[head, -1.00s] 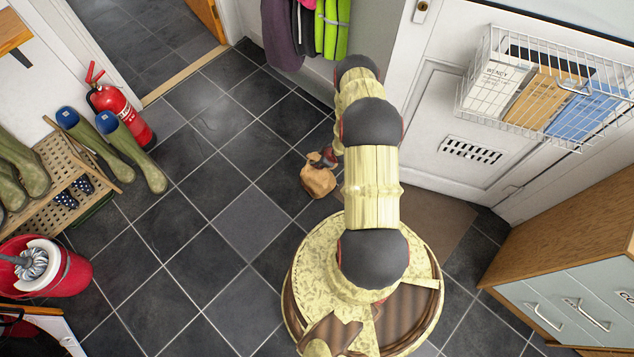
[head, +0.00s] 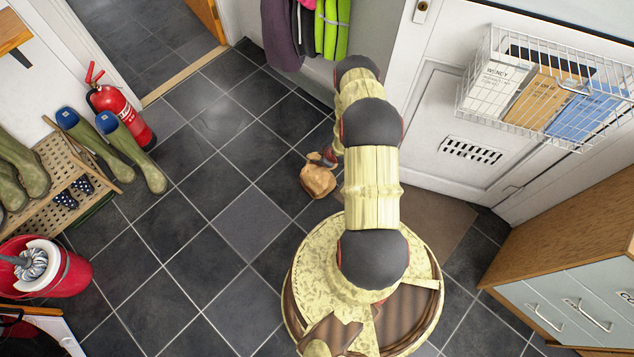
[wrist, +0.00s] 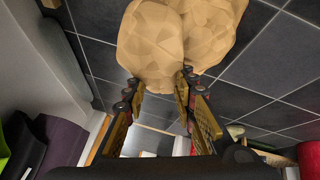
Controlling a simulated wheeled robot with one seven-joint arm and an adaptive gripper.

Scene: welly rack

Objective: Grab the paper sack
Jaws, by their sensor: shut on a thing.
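The paper sack (head: 318,181) is a crumpled tan bag beside my arm, over the dark floor tiles in the head view. In the wrist view the paper sack (wrist: 152,48) fills the top middle, beyond the fingers. My gripper (wrist: 160,88) is shut on a part of the sack, with a finger on each side of the near lobe's end. In the head view my gripper is mostly hidden behind my arm and the sack. I cannot tell whether the sack touches the floor.
A red fire extinguisher (head: 122,112) and green wellies (head: 130,150) stand at the left by a wooden rack (head: 62,205). A red bucket (head: 70,280) is at lower left. A wooden cabinet (head: 560,240) is at right. The tiles left of the sack are clear.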

